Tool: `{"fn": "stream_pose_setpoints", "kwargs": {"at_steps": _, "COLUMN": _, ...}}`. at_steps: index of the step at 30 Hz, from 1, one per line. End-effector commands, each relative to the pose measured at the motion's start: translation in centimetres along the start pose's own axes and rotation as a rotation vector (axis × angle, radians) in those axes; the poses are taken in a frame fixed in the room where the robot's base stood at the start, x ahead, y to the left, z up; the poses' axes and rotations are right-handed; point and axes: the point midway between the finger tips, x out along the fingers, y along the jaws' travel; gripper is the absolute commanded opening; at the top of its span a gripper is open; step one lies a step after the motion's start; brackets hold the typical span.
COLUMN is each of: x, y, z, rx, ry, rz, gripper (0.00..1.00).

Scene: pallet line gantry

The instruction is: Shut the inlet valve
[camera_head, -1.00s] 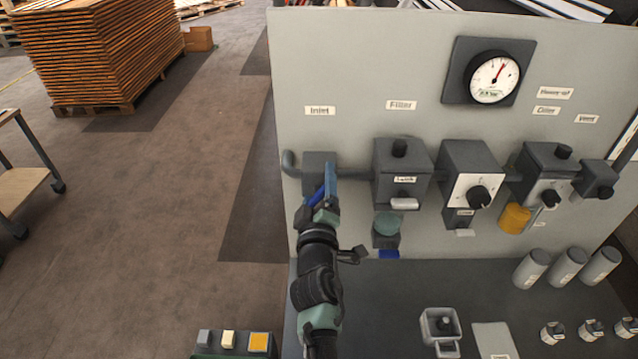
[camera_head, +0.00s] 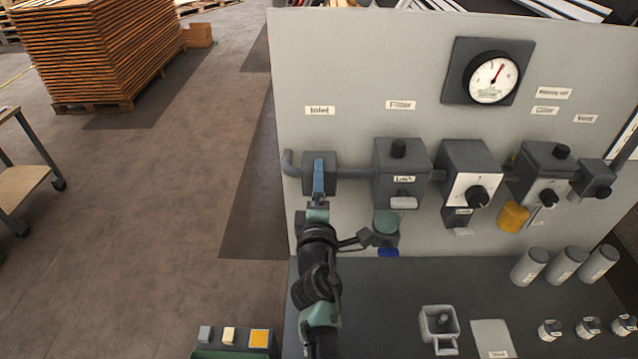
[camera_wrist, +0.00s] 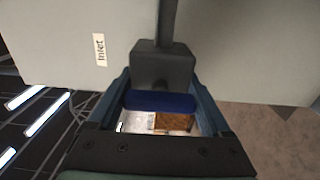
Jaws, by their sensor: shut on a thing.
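The inlet valve (camera_head: 308,174) is a dark grey block on the panel's left, below the "Inlet" label. My gripper (camera_head: 319,182) is in front of it, one blue finger upright over the block and hiding the handle in the head view. In the wrist view the valve body (camera_wrist: 163,65) stands just beyond my gripper (camera_wrist: 160,103). The dark blue valve handle (camera_wrist: 160,101) spans the space between both fingers, and my gripper is shut on it. The visible part of the handle lies crosswise to the pipe (camera_wrist: 168,18) in that view.
Right of the valve, the pipe runs to the filter block (camera_head: 398,172), a regulator with a black knob (camera_head: 477,196) and further blocks. A pressure gauge (camera_head: 492,80) sits above. Grey cylinders (camera_head: 530,267) and a small holder (camera_head: 438,325) stand on the shelf below.

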Motion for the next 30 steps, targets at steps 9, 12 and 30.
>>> {"fn": "stream_pose_setpoints", "kwargs": {"at_steps": 9, "x": 0.0, "y": -0.1, "z": 0.1, "rx": -0.014, "ry": -0.002, "rz": -0.003, "gripper": 0.27}}
{"fn": "stream_pose_setpoints", "kwargs": {"at_steps": 12, "x": 0.0, "y": -0.1, "z": 0.1, "rx": -0.014, "ry": -0.002, "rz": -0.003, "gripper": 0.84}}
{"fn": "stream_pose_setpoints", "kwargs": {"at_steps": 30, "x": -2.6, "y": 0.1, "z": 0.1, "rx": -0.008, "ry": -0.002, "rz": -0.003, "gripper": 1.0}}
